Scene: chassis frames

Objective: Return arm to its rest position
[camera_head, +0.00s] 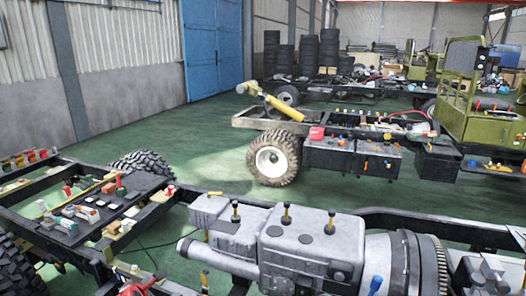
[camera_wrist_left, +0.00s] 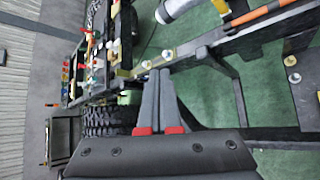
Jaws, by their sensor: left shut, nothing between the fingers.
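My left gripper (camera_wrist_left: 160,75) shows in the left wrist view, with two grey fingers and red pieces at their base. The fingers lie together, shut and empty. Beyond them is a dark chassis frame (camera_wrist_left: 240,45) over the green floor. In the head view I cannot make out the left gripper clearly; a small red and dark shape at the bottom edge left of centre may be part of it. My right gripper is in neither view.
In the head view a grey engine block (camera_head: 315,245) fills the near centre and right. A tray of small parts (camera_head: 75,232) sits on the near-left frame. A second chassis with a wheel (camera_head: 271,162) stands farther back. Open green floor (camera_head: 215,155) lies between.

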